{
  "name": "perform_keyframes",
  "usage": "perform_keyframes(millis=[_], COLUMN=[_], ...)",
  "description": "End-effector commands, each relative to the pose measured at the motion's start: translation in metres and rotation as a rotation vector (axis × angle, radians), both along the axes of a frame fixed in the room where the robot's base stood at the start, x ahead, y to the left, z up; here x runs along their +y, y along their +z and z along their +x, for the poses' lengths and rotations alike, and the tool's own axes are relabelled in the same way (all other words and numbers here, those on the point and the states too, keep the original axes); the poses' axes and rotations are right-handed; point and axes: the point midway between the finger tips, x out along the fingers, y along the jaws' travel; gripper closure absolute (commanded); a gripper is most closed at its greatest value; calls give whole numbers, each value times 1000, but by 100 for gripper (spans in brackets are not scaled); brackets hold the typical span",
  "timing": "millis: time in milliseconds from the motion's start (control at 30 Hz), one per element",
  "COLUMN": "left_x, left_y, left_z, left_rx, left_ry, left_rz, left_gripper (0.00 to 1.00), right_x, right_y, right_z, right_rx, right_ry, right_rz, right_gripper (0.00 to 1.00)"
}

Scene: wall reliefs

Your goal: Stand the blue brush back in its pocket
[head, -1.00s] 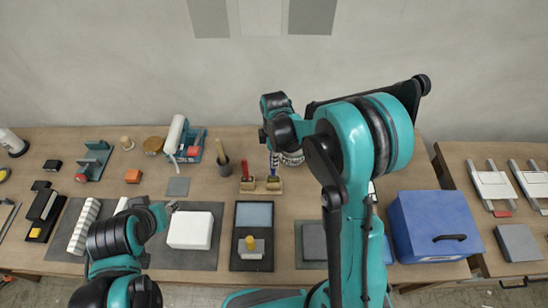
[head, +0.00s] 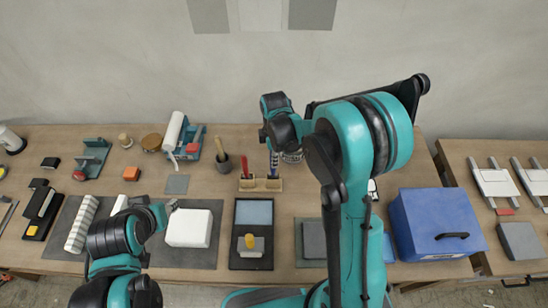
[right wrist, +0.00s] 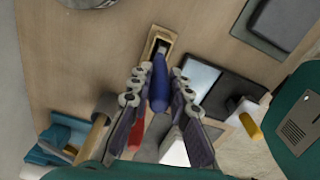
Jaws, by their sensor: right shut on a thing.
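The wooden holder (head: 260,184) stands mid-table, with a red brush (head: 245,168) upright in its left pocket. My right gripper (head: 273,153) is above the right pocket, shut on the blue brush (head: 274,170). In the right wrist view, the blue brush (right wrist: 159,85) lies between both fingers (right wrist: 158,76), with its narrow grey end at the pocket opening (right wrist: 159,43). I cannot tell how deep that end sits. My left gripper (head: 170,206) hangs near a white block (head: 189,228); its jaws are too small to read.
A dark cup with a wooden-handled tool (head: 223,164) stands close left of the holder. A dark tray with a light blue pad (head: 254,214) lies in front of it. A blue box (head: 436,226) stands at right.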

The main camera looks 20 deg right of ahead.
Motion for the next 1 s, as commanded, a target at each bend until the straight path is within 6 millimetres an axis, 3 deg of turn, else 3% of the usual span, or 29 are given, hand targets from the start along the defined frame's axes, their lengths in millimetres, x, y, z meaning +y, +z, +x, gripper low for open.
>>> perform_keyframes(millis=[1000], left_x=[0], left_y=[-17], left_z=[0], left_rx=[0], left_ry=[0], left_rz=[0], left_gripper=[60], right_x=[0], right_y=[-19], right_z=[0], right_rx=[0], right_ry=[0], right_rz=[0], right_gripper=[100])
